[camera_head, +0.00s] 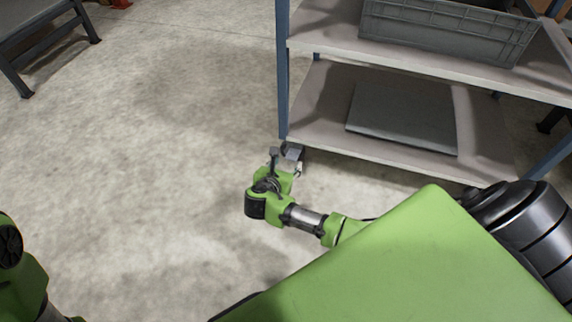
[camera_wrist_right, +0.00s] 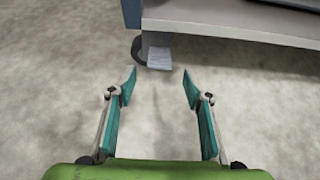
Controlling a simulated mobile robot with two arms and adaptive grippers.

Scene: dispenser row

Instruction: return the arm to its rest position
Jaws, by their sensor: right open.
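My right gripper (camera_head: 286,158) is at the end of my green right arm in the head view, near the foot of the shelf rack's front left post. In the right wrist view its two teal fingers (camera_wrist_right: 158,88) are spread apart with nothing between them. Bare floor shows between the fingers. Part of my left arm (camera_head: 22,270) shows at the lower left edge of the head view, and its gripper is out of view.
A shelf rack with a blue post (camera_head: 283,75) stands at the upper right. It holds a grey crate (camera_head: 445,35) above and a flat grey panel (camera_head: 402,118) on the lower shelf. A dark table (camera_head: 45,22) is at the upper left. The concrete floor (camera_head: 150,150) between is clear.

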